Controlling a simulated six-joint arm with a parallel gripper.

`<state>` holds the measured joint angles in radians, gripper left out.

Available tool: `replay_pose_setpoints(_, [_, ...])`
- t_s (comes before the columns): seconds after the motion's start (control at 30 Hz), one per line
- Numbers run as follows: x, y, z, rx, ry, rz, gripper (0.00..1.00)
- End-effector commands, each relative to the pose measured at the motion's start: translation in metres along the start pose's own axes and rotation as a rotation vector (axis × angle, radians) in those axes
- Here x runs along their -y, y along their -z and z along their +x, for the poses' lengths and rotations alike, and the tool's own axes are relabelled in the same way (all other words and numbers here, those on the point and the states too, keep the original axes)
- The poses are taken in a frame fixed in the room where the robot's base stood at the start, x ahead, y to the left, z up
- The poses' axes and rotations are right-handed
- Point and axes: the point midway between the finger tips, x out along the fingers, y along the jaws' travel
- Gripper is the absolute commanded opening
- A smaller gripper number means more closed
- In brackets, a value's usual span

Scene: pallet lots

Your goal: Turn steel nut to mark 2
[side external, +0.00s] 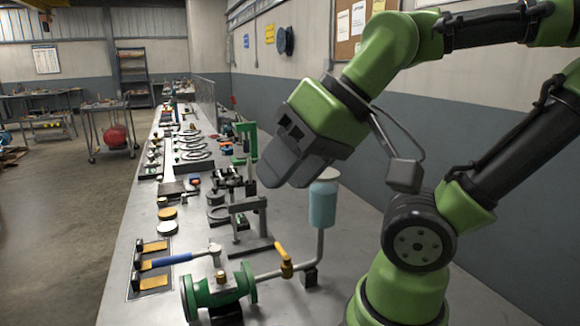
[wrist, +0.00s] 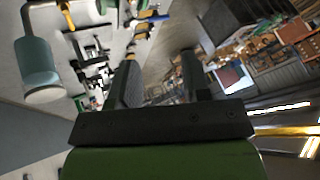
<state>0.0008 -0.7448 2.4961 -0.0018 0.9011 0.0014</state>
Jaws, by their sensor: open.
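My gripper (side external: 287,166) hangs in the air above the bench, tilted down to the left, and touches nothing. In the wrist view my gripper (wrist: 158,78) shows two dark fingers spread apart with nothing between them. I cannot read any mark numbers.
A light blue canister (side external: 323,203) stands upright on a pipe right of the valve, below my gripper; it also shows in the wrist view (wrist: 38,62). A yellow-handled pipe valve (side external: 284,262) and black clamp fixtures (side external: 245,212) stand nearby. Bench (side external: 130,225) edge at left.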

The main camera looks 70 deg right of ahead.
Motion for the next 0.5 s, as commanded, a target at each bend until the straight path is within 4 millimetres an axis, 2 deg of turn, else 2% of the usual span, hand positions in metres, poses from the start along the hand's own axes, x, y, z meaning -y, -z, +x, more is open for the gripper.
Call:
replay_pose_setpoints(0.37, [0.000, 0.001, 0.000, 0.002, -0.001, 0.003, 0.44])
replay_pose_setpoints(0.5, [0.002, 0.015, 0.006, 0.042, -0.037, 0.061, 0.44])
